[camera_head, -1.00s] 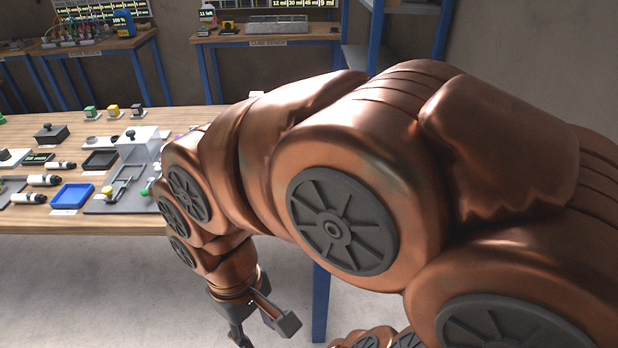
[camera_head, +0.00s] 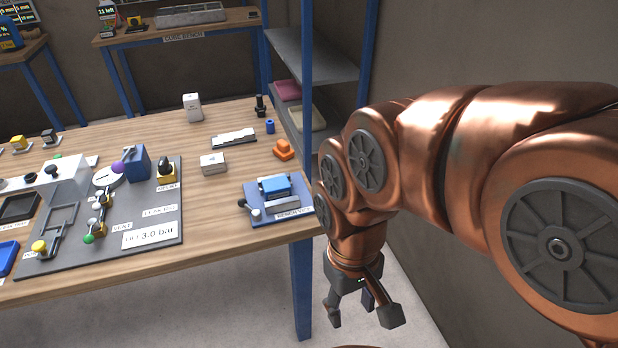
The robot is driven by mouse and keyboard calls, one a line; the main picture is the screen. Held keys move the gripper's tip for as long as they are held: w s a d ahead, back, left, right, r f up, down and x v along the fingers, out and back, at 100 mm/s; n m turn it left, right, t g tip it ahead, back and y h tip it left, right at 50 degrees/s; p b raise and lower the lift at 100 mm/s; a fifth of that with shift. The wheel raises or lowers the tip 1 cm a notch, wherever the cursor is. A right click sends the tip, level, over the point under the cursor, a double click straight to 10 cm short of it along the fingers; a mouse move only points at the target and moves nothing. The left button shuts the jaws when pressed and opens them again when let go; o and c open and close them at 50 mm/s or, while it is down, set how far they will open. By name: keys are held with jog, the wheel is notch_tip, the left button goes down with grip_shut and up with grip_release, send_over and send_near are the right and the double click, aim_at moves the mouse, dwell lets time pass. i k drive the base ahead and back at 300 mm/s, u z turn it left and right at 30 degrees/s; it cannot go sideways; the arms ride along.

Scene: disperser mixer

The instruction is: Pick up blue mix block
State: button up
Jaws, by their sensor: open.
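I cannot tell for sure which blue thing is the blue mix block. A bright blue block-shaped piece (camera_head: 275,185) sits in the bench vise (camera_head: 285,206) at the table's right front corner. A small blue cylinder (camera_head: 270,126) stands farther back on the table. A larger blue box (camera_head: 137,163) stands on the grey panel at the left. My gripper (camera_head: 363,316) is open and empty, pointing down beyond the table's right front corner. It is apart from the table and all these things.
White boxes (camera_head: 213,163), an orange piece (camera_head: 284,149) and a black upright part (camera_head: 260,105) stand near the vise. A blue shelf post (camera_head: 307,70) rises behind the table's right end.

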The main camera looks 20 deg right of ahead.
aim_at(278, 187)
jog(key=u, duration=2.1)
jog(key=i, duration=2)
jog(key=z, duration=3.35)
